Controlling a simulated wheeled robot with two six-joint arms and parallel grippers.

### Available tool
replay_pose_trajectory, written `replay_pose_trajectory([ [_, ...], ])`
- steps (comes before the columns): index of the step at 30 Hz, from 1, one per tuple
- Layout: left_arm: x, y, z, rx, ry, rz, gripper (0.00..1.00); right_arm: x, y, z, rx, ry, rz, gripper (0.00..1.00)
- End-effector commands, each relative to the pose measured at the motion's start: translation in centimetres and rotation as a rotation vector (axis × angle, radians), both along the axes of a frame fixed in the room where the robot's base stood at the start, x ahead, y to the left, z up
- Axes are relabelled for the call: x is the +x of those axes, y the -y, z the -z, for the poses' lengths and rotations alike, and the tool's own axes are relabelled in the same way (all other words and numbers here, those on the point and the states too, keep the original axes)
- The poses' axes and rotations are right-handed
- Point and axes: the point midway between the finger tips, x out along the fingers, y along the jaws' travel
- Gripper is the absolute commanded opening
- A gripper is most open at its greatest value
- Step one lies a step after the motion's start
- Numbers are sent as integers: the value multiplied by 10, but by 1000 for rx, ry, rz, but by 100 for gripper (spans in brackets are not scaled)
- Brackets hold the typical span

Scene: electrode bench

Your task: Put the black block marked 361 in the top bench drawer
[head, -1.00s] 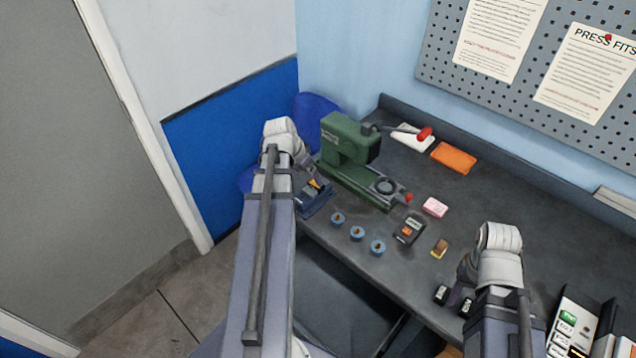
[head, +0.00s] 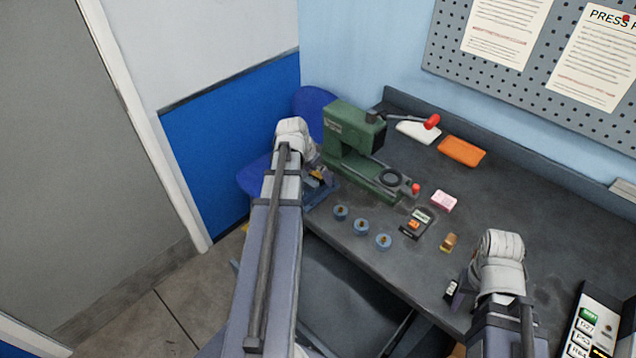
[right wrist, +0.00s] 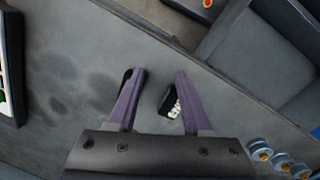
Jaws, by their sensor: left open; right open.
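One, with white markings too small to read (right wrist: 171,103), shows in the right wrist view between my right gripper's fingers, nearer the right finger. In the head view a black block with a white label (head: 451,289) shows beside my right arm. I cannot tell which is marked 361. My right gripper (right wrist: 160,75) is open and empty. My left gripper (head: 318,178) is open by the green press.
A labelled white panel (head: 590,330) is at right.

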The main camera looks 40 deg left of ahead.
Motion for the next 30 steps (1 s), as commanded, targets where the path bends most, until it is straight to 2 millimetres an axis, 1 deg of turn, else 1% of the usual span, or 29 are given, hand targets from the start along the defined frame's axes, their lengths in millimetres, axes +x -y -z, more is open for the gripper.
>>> replay_pose_trajectory([
  [5,0,0,-1,0,0,0,98,0,0,-1,0,0,0,50],
  [8,0,0,-1,0,0,0,87,0,0,-1,0,0,0,50],
  [30,0,0,-1,0,0,0,4,0,0,-1,0,0,0,50],
])
